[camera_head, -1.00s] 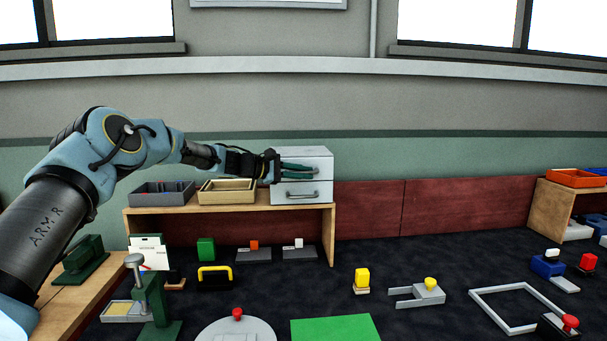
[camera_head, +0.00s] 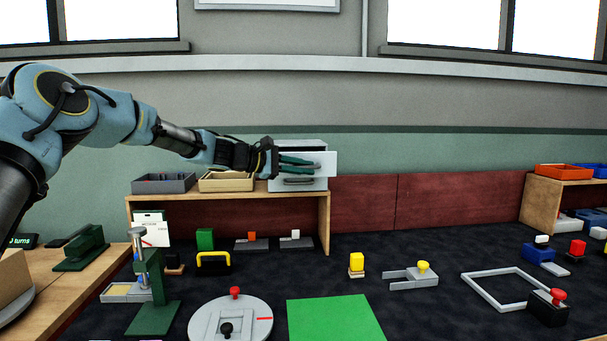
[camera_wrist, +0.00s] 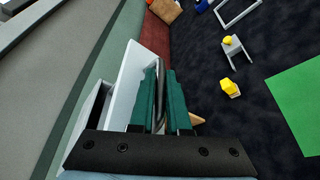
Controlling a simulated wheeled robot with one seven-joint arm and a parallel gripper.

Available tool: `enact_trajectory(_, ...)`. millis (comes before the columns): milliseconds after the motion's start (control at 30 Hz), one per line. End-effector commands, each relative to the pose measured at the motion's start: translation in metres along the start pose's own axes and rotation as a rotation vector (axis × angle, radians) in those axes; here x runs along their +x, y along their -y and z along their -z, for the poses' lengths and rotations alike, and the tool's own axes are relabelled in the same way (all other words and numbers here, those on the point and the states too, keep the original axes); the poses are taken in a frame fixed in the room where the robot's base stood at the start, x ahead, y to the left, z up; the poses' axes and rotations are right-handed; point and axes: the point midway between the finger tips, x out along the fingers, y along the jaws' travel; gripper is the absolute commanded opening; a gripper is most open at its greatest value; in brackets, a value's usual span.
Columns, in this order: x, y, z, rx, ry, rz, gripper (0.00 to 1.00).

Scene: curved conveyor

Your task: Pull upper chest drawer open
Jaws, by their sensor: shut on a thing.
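The small white chest (camera_head: 320,184) stands on the right end of the wooden shelf in the head view. Its upper drawer (camera_head: 329,158) stands out from the chest, partly open, with a dark gap behind its front. My gripper (camera_head: 311,162) reaches in from the left, its green fingers shut on the upper drawer's handle. In the wrist view, the white drawer front (camera_wrist: 129,84) lies beside the left finger, and the grey handle (camera_wrist: 161,90) shows between the fingers. The lower drawer's handle (camera_head: 299,181) is free and that drawer looks closed.
A grey tray (camera_head: 163,186) and a tan tray (camera_head: 227,185) sit on the wooden shelf (camera_head: 324,205) left of the chest, below my arm. Several objects stand on the dark surface in front, including a green mat (camera_head: 335,318). The space right of the chest is clear.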

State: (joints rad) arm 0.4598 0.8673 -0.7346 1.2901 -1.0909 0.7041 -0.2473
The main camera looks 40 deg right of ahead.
Motion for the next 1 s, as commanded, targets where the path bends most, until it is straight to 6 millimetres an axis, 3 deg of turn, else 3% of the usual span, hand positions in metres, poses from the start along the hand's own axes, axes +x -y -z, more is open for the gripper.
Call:
enact_trajectory(200,-0.001,0.000,0.001,-0.001,-0.003,0.000,0.00)
enact_trajectory(233,-0.001,0.000,0.002,-0.001,-0.003,0.000,0.18)
enact_trajectory(300,-0.001,0.000,0.001,-0.001,-0.003,0.000,0.26)
enact_trajectory(633,-0.004,0.000,0.001,0.000,-0.002,0.000,0.27)
enact_trajectory(767,-0.019,0.001,0.003,0.000,-0.004,-0.001,0.27)
enact_trajectory(1000,-0.067,0.001,0.003,0.000,-0.006,-0.001,0.27)
